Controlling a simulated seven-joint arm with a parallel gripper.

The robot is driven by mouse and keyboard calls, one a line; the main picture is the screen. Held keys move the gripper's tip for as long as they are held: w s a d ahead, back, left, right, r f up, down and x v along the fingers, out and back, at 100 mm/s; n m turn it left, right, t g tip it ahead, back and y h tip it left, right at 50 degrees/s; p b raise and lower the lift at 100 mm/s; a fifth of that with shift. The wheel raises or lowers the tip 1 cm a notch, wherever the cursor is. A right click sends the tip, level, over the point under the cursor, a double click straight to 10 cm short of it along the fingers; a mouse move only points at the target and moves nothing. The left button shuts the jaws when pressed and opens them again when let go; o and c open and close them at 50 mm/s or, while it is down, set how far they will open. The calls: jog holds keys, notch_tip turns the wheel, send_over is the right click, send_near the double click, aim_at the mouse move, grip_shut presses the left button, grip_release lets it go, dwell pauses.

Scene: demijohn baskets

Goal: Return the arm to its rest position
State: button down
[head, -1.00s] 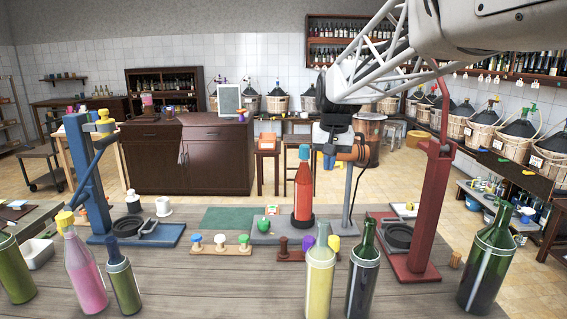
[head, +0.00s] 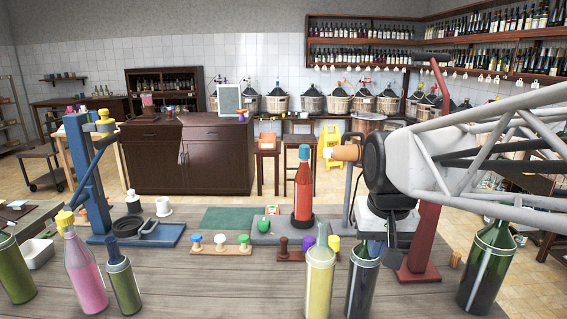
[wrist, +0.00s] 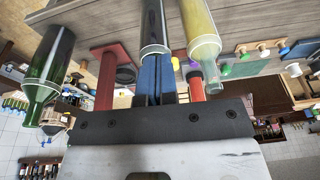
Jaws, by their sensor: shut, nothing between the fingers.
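My gripper (head: 375,249) is at the right in the head view, pointing down at the dark bottle (head: 361,287), whose neck it partly covers. Its blue fingers (wrist: 155,78) are together in the wrist view, with nothing between them. The dark bottle also shows in the wrist view (wrist: 153,28), behind the fingertips. I cannot tell whether they touch it. My arm stretches in from the right edge and hides much of the red stand (head: 421,245).
A yellow bottle (head: 320,280) stands left of the dark bottle; a green bottle (head: 487,268) stands to the right. A red bottle (head: 303,190) with a blue cap stands upright behind. A blue stand (head: 90,185) is at left. Bare table (head: 220,285) lies at front centre-left.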

jog(key=s+f, duration=0.3)
jog(key=s, duration=0.3)
jog(key=s+d+f, duration=0.1)
jog(key=s+f, duration=0.3)
jog(key=s, duration=0.3)
jog(key=shift+d+f, duration=0.3)
